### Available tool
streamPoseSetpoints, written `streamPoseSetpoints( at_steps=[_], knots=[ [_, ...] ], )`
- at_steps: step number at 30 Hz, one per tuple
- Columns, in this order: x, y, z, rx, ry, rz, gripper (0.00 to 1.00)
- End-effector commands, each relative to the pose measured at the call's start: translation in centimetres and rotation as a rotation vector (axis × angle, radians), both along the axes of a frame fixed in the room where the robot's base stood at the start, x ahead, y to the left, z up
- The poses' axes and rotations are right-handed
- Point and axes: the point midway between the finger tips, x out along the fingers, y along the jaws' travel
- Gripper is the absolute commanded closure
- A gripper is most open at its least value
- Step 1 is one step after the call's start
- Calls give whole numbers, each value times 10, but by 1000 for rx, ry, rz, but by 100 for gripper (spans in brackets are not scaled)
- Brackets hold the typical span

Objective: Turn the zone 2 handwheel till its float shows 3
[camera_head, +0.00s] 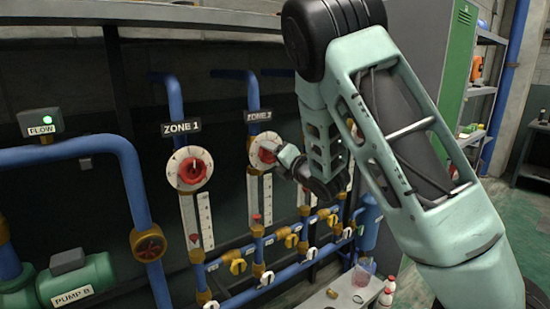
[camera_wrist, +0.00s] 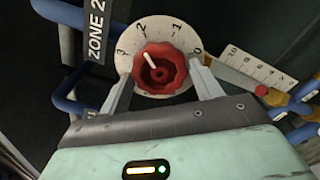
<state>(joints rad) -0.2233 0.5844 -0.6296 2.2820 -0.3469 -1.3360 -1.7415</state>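The zone 2 handwheel (camera_wrist: 160,68) is a red scalloped knob on a white dial (camera_wrist: 178,35) marked 0 to 3. Its white pointer line points up-left, just past the 2 towards the 3. In the head view the handwheel (camera_head: 268,150) is partly behind my gripper (camera_head: 282,156). In the wrist view my gripper (camera_wrist: 160,72) has one finger on each side of the wheel, with a slim gap appearing at each side. The red float (camera_wrist: 261,90) lies along a white numbered scale (camera_wrist: 250,66); it is low in its tube in the head view (camera_head: 256,217). Its exact reading is unclear.
The zone 1 handwheel (camera_head: 190,168) and its scale (camera_head: 205,220) are to the left. Blue pipes with yellow valves (camera_head: 238,266) run below. A pump (camera_head: 75,280) stands at lower left. A low table (camera_head: 330,298) with bottles is at the bottom.

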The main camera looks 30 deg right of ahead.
Motion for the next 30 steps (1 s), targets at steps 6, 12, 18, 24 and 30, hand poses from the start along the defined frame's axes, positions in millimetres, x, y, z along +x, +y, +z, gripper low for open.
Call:
streamPoseSetpoints(
  at_steps=[6, 12, 18, 24, 30],
  knots=[
    [-1, 0, -2, 2, 6, -2, 20],
    [-5, 0, -1, 3, 2, -1, 20],
    [-28, -1, -2, 4, 0, -1, 20],
    [-50, -2, -1, 4, -1, 0, 20],
    [-68, -3, 0, 3, 0, -1, 20]
  ],
)
